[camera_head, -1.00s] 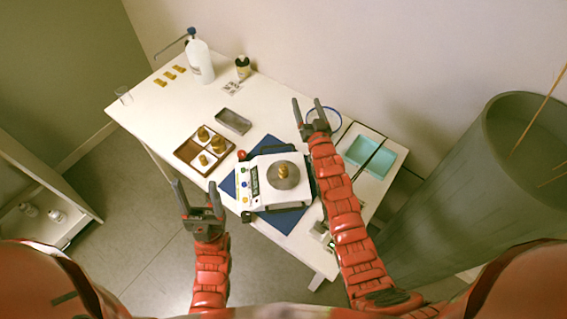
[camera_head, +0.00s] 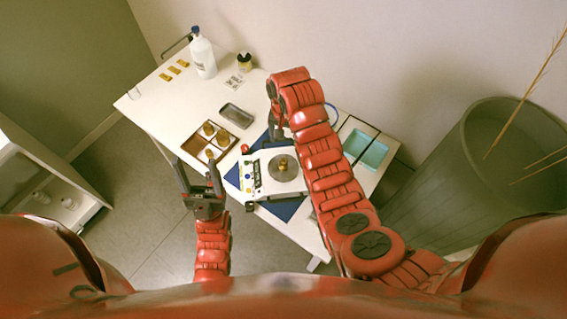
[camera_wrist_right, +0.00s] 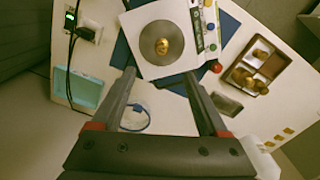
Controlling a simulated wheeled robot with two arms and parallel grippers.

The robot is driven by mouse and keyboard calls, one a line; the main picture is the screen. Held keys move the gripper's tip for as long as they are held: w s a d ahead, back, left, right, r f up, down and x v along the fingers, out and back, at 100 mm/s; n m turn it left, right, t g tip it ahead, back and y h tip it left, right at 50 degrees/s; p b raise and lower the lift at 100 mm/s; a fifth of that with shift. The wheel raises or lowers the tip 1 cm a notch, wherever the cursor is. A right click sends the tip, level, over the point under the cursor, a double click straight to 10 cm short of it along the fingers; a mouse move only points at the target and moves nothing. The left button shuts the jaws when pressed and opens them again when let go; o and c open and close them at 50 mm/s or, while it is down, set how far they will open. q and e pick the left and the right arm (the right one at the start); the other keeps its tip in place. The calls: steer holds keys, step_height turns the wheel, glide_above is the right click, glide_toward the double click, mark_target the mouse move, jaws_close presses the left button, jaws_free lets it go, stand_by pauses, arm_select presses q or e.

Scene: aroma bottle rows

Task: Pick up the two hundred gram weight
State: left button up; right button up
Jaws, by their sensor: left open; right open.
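A brass weight (camera_head: 283,163) stands on the round grey pan of a white balance (camera_head: 262,186); it also shows in the right wrist view (camera_wrist_right: 162,46). Several more brass weights (camera_head: 209,129) stand in a brown compartment tray (camera_head: 190,146) left of the balance, also in the right wrist view (camera_wrist_right: 248,80). I cannot read which weight is two hundred grams. My right gripper (camera_wrist_right: 160,74) is open and empty, with the balance pan beyond its fingertips; the arm partly hides it in the head view. My left gripper (camera_head: 196,166) is open and empty, in front of the tray.
The balance sits on a blue mat (camera_head: 285,210). Teal trays (camera_head: 374,155) are at the right, near a large grey bin (camera_head: 450,165). The left back tabletop is mostly clear.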

mark_target(283, 161)
step_height(283, 161, down, 12)
steer(key=b, duration=1)
steer(key=shift+w+r+b, duration=0.1)
steer(key=shift+r+b, duration=0.1)
steer(key=shift+b, duration=0.15)
steer(key=shift+f, duration=0.2)
step_height(283, 161, down, 4)
steer(key=shift+a+r+p, duration=0.15)
steer(key=shift+r+p, duration=0.1)
steer(key=shift+p, duration=0.75)
steer(key=shift+f, duration=0.6)
steer(key=shift+c, duration=0.4)
jaws_close()
